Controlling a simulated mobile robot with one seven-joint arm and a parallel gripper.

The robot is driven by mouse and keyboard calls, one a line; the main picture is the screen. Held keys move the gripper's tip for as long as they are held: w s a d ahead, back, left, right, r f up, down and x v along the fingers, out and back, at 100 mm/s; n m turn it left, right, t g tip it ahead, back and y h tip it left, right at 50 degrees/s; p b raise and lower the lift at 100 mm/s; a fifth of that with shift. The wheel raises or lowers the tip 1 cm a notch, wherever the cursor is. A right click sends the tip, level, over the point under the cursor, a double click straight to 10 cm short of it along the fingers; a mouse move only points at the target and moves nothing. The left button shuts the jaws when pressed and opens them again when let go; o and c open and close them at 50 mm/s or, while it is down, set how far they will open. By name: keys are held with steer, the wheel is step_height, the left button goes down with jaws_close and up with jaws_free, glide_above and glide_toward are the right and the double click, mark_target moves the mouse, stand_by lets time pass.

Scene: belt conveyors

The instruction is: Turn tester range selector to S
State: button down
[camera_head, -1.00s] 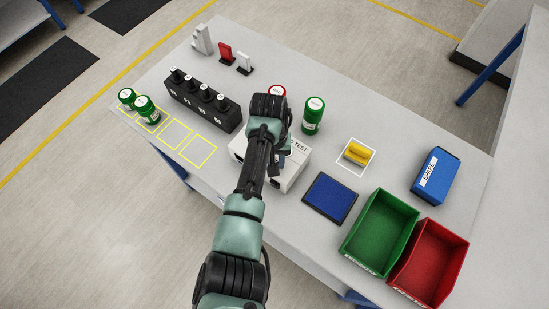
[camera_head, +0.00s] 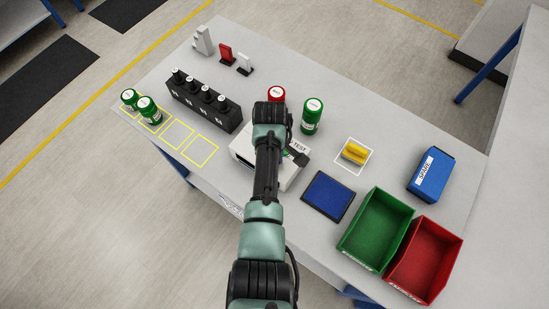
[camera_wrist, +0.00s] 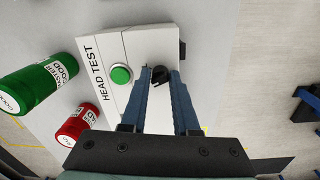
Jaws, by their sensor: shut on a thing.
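The head tester is a white box that shows in the wrist view (camera_wrist: 113,97) with the words HEAD TEST, and in the head view (camera_head: 292,172) partly behind my arm. A green button (camera_wrist: 121,75) is on its face. The range selector, a small black knob (camera_wrist: 160,77), sits beside the button. My gripper (camera_wrist: 162,72) has its two blue fingers shut on the knob, one on each side. The S mark and the selector's pointing direction cannot be read. My arm hides the selector in the head view.
A red container (camera_head: 276,95) and a green container (camera_head: 312,116) stand close behind the tester. A black rack (camera_head: 204,103) is to the left. A blue pad (camera_head: 328,195), green bin (camera_head: 376,231) and red bin (camera_head: 424,260) lie to the right.

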steer(key=shift+a+n, duration=0.1)
steer(key=shift+n, duration=0.6)
steer(key=c, duration=0.7)
jaws_free()
steer(key=r, duration=0.4)
steer(key=r+b, duration=0.1)
steer(key=r, duration=0.3)
steer(key=r+b, duration=0.1)
steer(key=r, duration=0.4)
steer(key=shift+s+a, duration=0.2)
steer(key=shift+s, duration=0.05)
steer(key=shift+w, duration=0.1)
